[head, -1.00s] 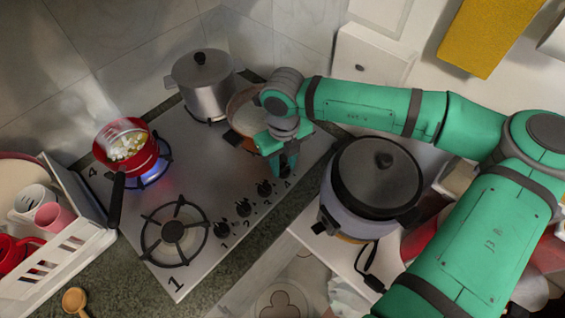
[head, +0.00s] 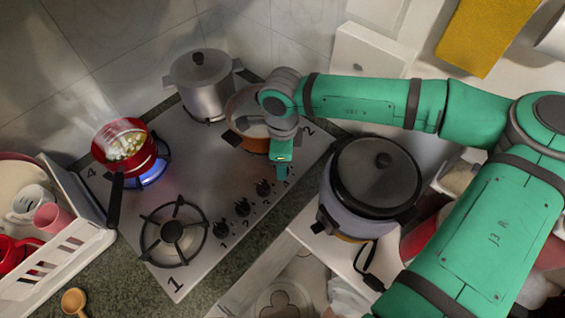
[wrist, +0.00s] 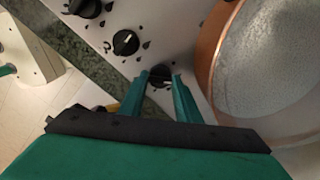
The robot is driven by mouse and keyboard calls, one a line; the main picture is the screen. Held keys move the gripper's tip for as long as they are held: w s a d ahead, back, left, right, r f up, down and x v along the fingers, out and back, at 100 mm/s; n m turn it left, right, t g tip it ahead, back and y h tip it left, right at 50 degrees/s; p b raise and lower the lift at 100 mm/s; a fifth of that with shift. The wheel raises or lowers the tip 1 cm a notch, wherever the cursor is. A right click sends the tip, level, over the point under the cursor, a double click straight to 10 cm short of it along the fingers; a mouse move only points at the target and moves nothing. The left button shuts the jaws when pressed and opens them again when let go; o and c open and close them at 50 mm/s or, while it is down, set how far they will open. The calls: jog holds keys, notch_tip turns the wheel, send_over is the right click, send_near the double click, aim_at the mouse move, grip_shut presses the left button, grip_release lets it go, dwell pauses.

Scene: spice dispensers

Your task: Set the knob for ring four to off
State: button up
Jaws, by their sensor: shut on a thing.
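My gripper (head: 282,174) is at the far right end of the row of stove knobs. In the wrist view its two green fingers (wrist: 168,88) are shut on the black ring four knob (wrist: 160,74), one finger on each side. In the head view my gripper hides most of this knob. Ring four, marked "4" at the back left of the stove, shows a blue flame (head: 149,180) under a red pot (head: 127,148) with pale food in it. The exact pointer direction of the held knob is hard to tell.
The other black knobs (head: 264,187) stand in line to the left. A copper pan (head: 248,132) sits close behind my gripper and shows large in the wrist view (wrist: 270,75). A steel pot (head: 203,85) stands behind. A rice cooker (head: 350,205) is close on the right.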

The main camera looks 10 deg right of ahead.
jog(key=n, duration=0.5)
jog(key=shift+n, duration=0.3)
jog(key=shift+s+n, duration=0.1)
jog(key=shift+n, duration=2.2)
jog(key=o, duration=1)
jog(key=shift+o, duration=0.2)
jog(key=shift+r, duration=0.1)
jog(key=shift+r, duration=0.35)
notch_tip(320, 180, up, 10)
